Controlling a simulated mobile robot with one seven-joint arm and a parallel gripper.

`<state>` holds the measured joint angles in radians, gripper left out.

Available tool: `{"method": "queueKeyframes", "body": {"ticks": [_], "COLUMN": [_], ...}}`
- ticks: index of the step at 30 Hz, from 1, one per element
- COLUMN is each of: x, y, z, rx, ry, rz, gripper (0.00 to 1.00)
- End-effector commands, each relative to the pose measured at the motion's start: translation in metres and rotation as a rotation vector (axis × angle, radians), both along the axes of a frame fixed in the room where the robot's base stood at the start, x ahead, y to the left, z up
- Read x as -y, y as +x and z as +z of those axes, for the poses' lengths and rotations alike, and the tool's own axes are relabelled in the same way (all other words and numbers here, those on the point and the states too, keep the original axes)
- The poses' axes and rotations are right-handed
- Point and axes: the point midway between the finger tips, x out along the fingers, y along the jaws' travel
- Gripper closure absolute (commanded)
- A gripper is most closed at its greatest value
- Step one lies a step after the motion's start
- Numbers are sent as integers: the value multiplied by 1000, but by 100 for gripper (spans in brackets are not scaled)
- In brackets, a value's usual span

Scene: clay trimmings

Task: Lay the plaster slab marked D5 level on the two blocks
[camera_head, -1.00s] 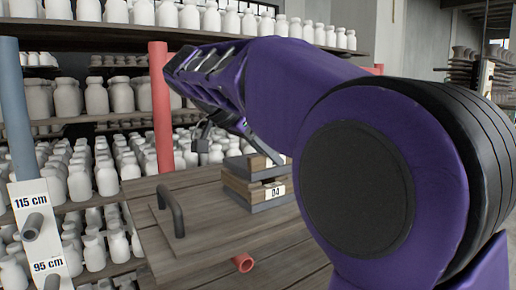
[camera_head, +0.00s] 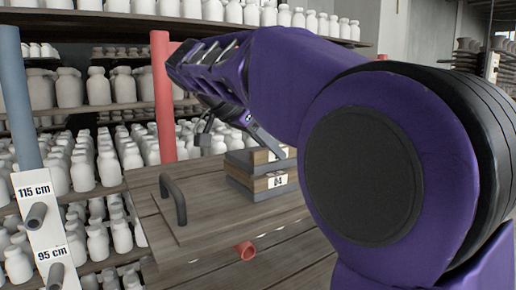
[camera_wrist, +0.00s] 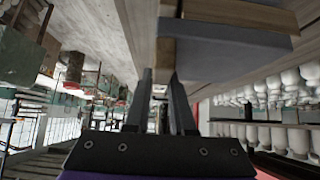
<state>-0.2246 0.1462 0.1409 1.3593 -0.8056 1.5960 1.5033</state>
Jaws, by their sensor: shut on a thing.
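A short stack of grey and wooden layers (camera_head: 262,183) sits on the wooden board, right of centre in the head view. Its lower wooden layer has a label that looks like "04"; the upper label is mostly hidden by my arm. I cannot read a D5 mark. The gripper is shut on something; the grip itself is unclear.
A dark handle (camera_head: 173,200) stands on the wooden board (camera_head: 215,215), left of the stack. A red tube end (camera_head: 245,250) sticks out below. Shelves of white jars (camera_head: 110,160) and a red post (camera_head: 162,95) stand behind. A 115 cm post is at left.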

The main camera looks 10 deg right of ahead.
Motion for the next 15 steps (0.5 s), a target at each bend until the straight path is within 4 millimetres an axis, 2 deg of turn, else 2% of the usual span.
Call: {"method": "queueKeyframes", "body": {"ticks": [14, 15], "x": [0, 0], "y": [0, 0], "z": [-2, -2], "rx": [2, 2], "ry": [0, 0], "rz": [0, 0], "gripper": [100, 76]}}
